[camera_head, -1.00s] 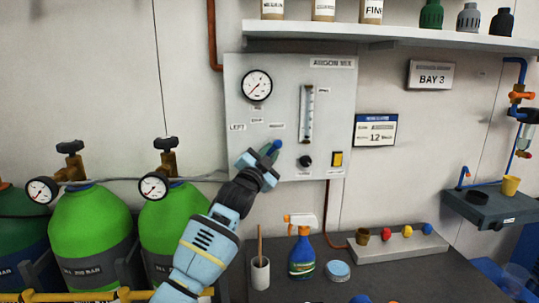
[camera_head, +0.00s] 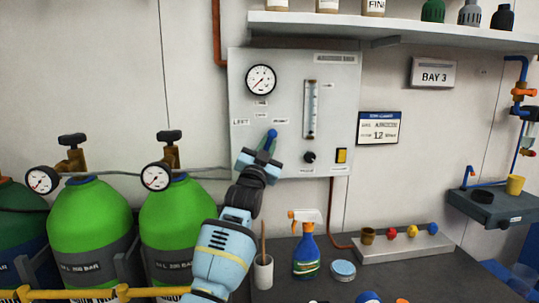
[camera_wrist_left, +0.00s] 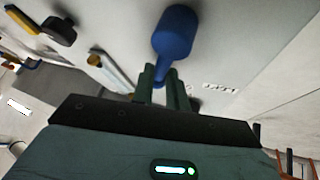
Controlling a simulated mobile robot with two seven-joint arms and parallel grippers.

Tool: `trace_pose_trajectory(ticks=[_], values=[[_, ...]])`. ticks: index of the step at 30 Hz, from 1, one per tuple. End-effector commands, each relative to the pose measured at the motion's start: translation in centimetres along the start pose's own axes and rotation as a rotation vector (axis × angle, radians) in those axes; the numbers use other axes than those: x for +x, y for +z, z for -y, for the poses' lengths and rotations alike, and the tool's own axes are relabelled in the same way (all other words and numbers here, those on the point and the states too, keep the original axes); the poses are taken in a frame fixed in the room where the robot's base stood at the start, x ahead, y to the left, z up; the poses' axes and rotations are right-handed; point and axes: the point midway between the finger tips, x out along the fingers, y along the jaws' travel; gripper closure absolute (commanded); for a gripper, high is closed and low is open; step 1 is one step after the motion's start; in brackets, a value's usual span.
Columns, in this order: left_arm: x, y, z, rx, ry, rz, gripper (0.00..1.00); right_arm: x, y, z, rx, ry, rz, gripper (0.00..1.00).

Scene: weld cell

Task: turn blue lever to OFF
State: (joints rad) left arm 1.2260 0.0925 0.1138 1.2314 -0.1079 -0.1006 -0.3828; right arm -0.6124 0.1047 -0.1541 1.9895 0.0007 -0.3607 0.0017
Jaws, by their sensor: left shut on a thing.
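The blue lever (camera_head: 271,134) is on the lower part of the grey gas panel, below a row of small labels. Its handle points up and leans a little to the right, toward the right-hand label. My left gripper (camera_head: 266,145) reaches up from below and is shut on the lever's handle. In the left wrist view the lever's rounded blue knob (camera_wrist_left: 174,32) stands out beyond the dark fingers (camera_wrist_left: 164,88), which close around its narrower stem. The lever's pivot is hidden behind the gripper. My right gripper is out of view.
The panel (camera_head: 345,110) also carries a round gauge (camera_head: 261,79), a flow tube (camera_head: 310,109), a black knob (camera_head: 309,157) and a yellow switch (camera_head: 341,155). Green cylinders (camera_head: 90,218) stand at left. A spray bottle (camera_head: 306,250) and a cup (camera_head: 263,272) stand on the bench below.

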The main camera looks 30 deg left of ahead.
Motion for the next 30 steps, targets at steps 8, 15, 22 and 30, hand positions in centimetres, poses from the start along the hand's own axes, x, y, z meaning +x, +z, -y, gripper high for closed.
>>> trace_pose_trajectory(ticks=[8,15,22,30], values=[[-0.2,-0.3,1.0,-0.186,-0.123,-0.050,1.00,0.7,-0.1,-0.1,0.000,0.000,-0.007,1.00],[-0.3,-0.4,1.8,-0.285,-0.192,-0.077,1.00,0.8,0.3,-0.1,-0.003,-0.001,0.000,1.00],[-0.4,-0.5,2.2,-0.329,-0.221,-0.090,1.00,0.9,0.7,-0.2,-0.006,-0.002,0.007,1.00],[-0.4,-0.6,2.3,-0.337,-0.229,-0.095,1.00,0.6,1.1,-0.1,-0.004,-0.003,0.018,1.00]])
